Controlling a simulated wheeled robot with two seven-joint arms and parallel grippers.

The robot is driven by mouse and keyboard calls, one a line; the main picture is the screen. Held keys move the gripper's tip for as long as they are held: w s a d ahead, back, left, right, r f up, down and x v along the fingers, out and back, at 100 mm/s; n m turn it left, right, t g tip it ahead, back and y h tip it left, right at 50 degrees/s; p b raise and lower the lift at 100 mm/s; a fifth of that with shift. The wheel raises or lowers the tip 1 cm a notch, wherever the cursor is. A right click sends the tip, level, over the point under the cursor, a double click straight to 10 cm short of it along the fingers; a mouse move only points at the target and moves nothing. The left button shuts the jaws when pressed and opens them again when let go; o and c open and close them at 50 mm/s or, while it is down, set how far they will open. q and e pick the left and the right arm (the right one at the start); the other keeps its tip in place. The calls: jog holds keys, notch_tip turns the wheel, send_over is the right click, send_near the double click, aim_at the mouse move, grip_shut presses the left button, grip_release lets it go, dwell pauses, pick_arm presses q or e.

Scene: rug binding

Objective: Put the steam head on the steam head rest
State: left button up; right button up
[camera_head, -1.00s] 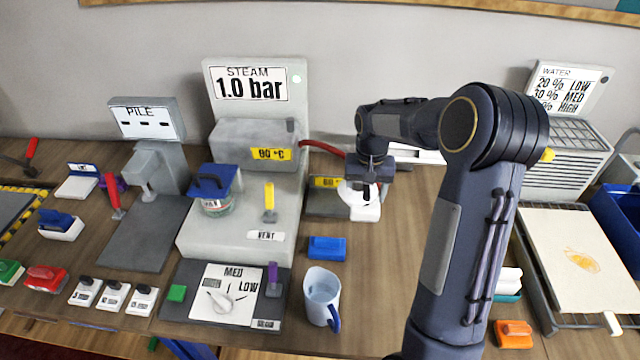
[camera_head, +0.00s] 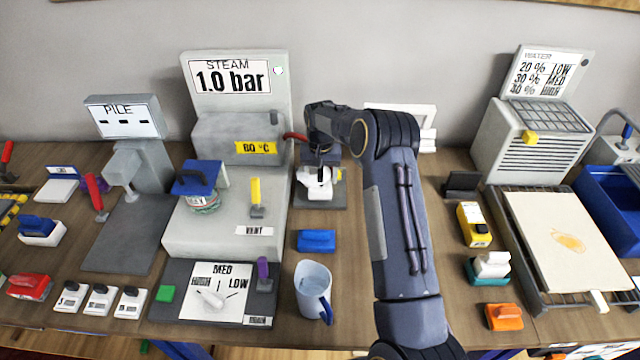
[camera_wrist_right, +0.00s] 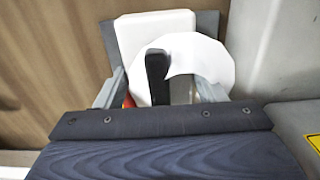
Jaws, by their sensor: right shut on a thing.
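The white steam head (camera_head: 314,187) has a black handle (camera_wrist_right: 157,75), and a red hose (camera_head: 295,136) shows beside it at the steam unit. My right gripper (camera_head: 320,166) points down over it, shut on it, with a finger on each side of the handle in the right wrist view (camera_wrist_right: 160,90). The steam head rest (camera_head: 335,202) is a grey plate right of the steam unit, partly hidden by the steam head. The steam head is over this plate; I cannot tell whether it touches. My left gripper is not in view.
The steam unit (camera_head: 225,228) stands close on the left. A blue block (camera_head: 316,241) and a mug (camera_head: 313,283) are in front of the rest. My right forearm covers table to the right. A white frame (camera_head: 428,140) stands behind.

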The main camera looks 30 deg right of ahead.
jog(key=shift+w+f+b, duration=0.2)
jog(key=shift+f+b, duration=0.55)
jog(key=shift+f, duration=0.9)
jog(key=shift+f, duration=0.15)
jog(key=o, duration=1.4)
jog(key=shift+c, duration=0.2)
